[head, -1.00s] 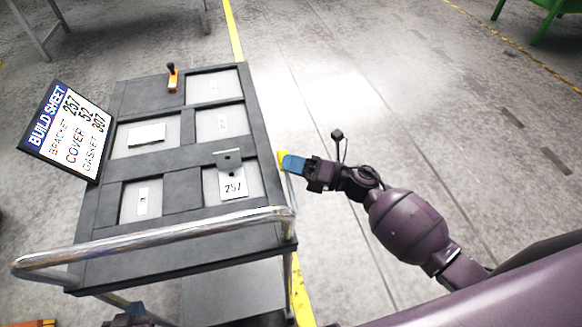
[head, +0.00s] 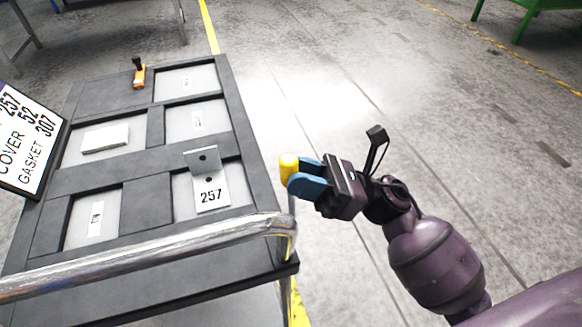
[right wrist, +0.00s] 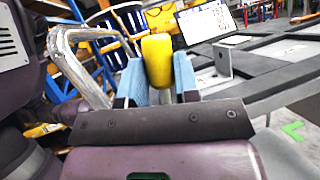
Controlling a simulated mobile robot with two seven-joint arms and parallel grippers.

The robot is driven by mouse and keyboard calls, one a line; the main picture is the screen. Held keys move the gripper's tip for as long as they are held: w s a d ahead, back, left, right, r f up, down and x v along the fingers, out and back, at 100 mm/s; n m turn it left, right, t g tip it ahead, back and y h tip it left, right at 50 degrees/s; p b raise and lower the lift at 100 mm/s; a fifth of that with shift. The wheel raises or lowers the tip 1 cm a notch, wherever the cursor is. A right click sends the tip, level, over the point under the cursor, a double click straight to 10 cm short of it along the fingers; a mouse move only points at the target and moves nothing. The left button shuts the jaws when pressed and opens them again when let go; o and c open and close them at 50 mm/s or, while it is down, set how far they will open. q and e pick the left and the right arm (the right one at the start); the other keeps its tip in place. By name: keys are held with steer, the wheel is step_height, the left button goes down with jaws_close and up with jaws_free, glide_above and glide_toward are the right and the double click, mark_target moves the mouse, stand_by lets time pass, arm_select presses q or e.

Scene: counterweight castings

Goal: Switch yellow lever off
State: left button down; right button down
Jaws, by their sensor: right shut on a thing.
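The yellow lever (head: 289,166) stands at the right side of the dark cart, with a yellow knob on a pale stem. It also shows in the right wrist view (right wrist: 157,60), upright between the two blue fingers. My right gripper (head: 303,177) is shut on the yellow lever, with its blue fingertips on either side of it. The lever's lower part is partly hidden by the fingers and the cart's handrail. My left gripper is not in the head view.
The cart's tray (head: 137,163) has several recessed compartments. A bracket marked 257 (head: 207,180), a white block (head: 105,138) and an orange-and-black item (head: 139,74) are on it. A metal handrail (head: 150,255) runs along the near edge. A build sheet (head: 25,145) stands at left. The floor at right is clear.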

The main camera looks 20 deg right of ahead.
steer(key=shift+s+f+n+g+y+b, duration=0.1)
steer(key=shift+s+n+g+y+b, duration=0.1)
steer(key=shift+s+n+g+b, duration=0.4)
steer(key=shift+s+n+g+y+b, duration=0.2)
steer(key=shift+s+n+g, duration=0.15)
steer(key=shift+n, duration=0.55)
steer(key=c, duration=0.8)
jaws_free()
steer(key=shift+s, duration=0.1)
steer(key=shift+c, duration=0.2)
steer(key=shift+d, duration=0.1)
steer(key=b+v, duration=0.1)
steer(key=v, duration=0.9)
steer(key=shift+d, duration=0.25)
steer(key=shift+f, duration=0.1)
